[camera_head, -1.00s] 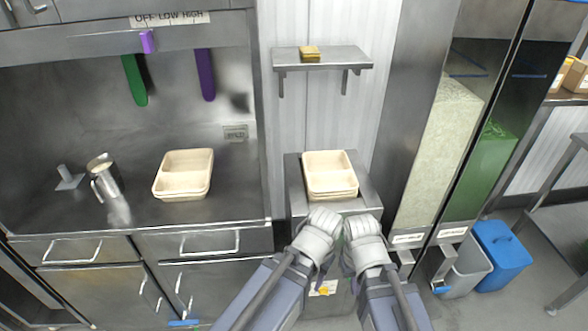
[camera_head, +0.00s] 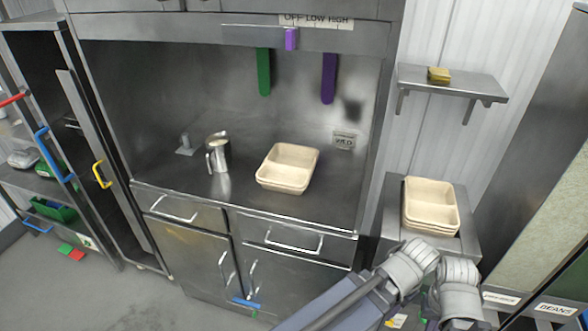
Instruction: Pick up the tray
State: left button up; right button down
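A beige tray (camera_head: 288,168) with two compartments sits on the steel counter, and it looks empty. A stack of similar beige trays (camera_head: 431,206) stands on a small steel stand at the right. My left gripper (camera_head: 430,252) is just in front of the stand, below the stack in the picture. My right gripper (camera_head: 462,270) is close beside it on the right. Both appear empty-handed and apart from the trays. Their fingertips are too small and overlapped to tell open from shut.
A metal pitcher (camera_head: 218,153) stands on the counter left of the tray. Drawers with bar handles line the counter front (camera_head: 290,238). A wall shelf (camera_head: 452,84) holds a small yellow sponge-like block (camera_head: 438,75). Dispensers stand at far right.

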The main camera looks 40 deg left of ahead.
aim_at(430, 201)
jog(key=l+u, duration=0.15)
jog(key=l, duration=2.15)
